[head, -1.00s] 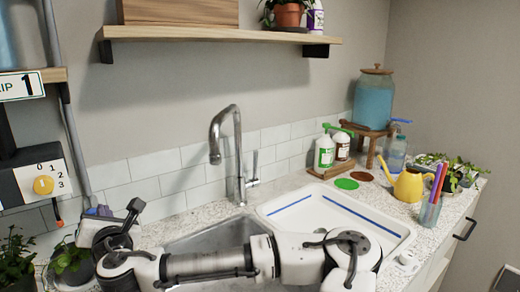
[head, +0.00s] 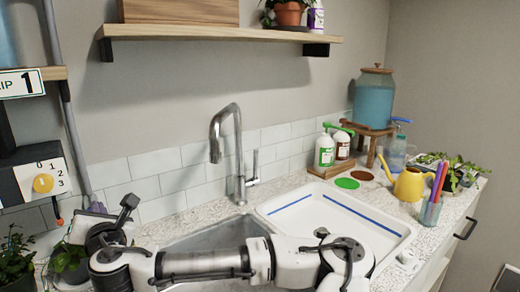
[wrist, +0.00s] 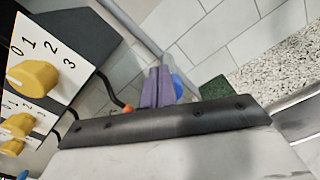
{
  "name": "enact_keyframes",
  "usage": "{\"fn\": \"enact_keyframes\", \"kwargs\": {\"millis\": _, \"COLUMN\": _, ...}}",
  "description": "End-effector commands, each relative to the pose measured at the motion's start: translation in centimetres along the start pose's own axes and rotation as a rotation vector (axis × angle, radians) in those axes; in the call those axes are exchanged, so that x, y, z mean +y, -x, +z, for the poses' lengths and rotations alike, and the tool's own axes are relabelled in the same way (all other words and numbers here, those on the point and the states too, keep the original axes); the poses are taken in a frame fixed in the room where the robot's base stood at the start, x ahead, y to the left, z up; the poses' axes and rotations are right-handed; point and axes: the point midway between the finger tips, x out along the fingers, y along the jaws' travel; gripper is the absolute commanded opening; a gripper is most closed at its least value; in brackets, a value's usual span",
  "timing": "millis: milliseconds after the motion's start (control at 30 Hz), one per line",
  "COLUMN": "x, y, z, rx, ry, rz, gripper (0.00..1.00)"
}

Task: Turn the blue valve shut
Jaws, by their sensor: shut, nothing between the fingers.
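The blue valve (wrist: 179,87) shows in the wrist view as a small blue patch just right of my fingers, partly hidden behind them. I cannot make out its handle angle, or whether my fingers touch it. In the head view I cannot see the valve; my wrist and fingers cover that area. My gripper (wrist: 157,86) has purple fingers that lie side by side, shut and empty. Their tips (head: 97,208) also show in the head view, low at the left by the wall tiles, near the lower end of a grey pipe (head: 66,115).
A control box with a yellow dial (head: 43,184) hangs at the left; an orange-tipped cable (head: 60,222) hangs below it. Potted plants (head: 70,258) stand close by my wrist. The faucet (head: 238,150) and white tray (head: 335,225) are to the right.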

Motion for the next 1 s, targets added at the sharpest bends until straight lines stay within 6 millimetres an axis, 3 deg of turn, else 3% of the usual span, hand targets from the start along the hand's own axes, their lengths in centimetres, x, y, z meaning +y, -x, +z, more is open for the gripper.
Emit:
{"fn": "enact_keyframes", "kwargs": {"millis": 167, "x": 0.0, "y": 0.5, "z": 0.3, "rx": -0.001, "ry": 0.000, "rz": 0.000, "gripper": 0.00}}
{"fn": "enact_keyframes", "kwargs": {"millis": 633, "x": -0.1, "y": 5.7, "z": 0.4, "rx": -0.005, "ry": -0.001, "rz": -0.002, "gripper": 0.00}}
{"fn": "enact_keyframes", "kwargs": {"millis": 1000, "x": 0.1, "y": 6.0, "z": 0.6, "rx": -0.005, "ry": 0.000, "rz": -0.002, "gripper": 0.00}}
